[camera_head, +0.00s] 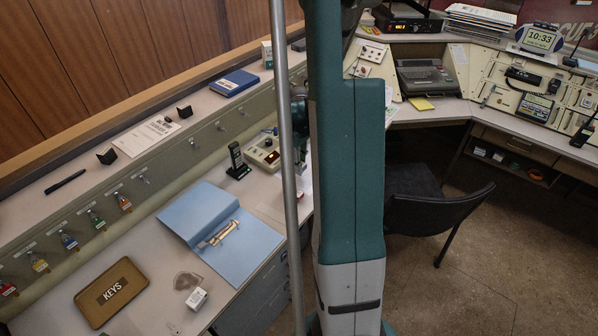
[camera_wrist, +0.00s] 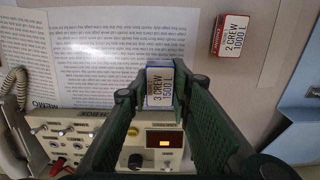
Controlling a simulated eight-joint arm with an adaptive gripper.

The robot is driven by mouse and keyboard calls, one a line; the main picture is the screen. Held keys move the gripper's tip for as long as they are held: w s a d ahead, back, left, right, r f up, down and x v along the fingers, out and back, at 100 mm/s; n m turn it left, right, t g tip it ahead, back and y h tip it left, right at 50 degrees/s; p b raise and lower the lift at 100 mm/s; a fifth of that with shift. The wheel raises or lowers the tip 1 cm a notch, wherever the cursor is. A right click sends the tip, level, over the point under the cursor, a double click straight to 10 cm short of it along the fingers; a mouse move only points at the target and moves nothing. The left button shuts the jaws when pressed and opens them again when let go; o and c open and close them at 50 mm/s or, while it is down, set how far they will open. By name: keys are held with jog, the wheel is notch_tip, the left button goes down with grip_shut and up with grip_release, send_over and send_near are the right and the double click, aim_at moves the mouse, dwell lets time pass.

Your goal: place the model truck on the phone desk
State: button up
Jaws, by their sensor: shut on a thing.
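A small blue block-like piece with a white label reading "3 CREW 500" (camera_wrist: 160,88), seen from above, sits between the fingers of my gripper (camera_wrist: 163,92) in the wrist view. I take it for the model truck; its sides are mostly hidden. My gripper is shut on it, above a desk top (camera_wrist: 262,75). I cannot tell how high it is held. A similar red piece labelled "2 CREW 1000" (camera_wrist: 231,36) is on the desk to the upper right.
A control panel with knobs (camera_wrist: 70,125) and a printed memo sheet (camera_wrist: 120,35) lie beneath my gripper; a handset with coiled cord (camera_wrist: 15,95) is at left.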

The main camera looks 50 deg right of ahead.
jog(key=shift+f, duration=0.15)
jog(key=shift+f+b, duration=0.35)
jog(key=shift+f, duration=1.4)
jog(key=shift+f, duration=0.1)
jog(key=o, duration=0.9)
notch_tip(320, 180, up, 12)
jog(key=shift+r+p, duration=0.15)
jog(key=shift+p, duration=0.85)
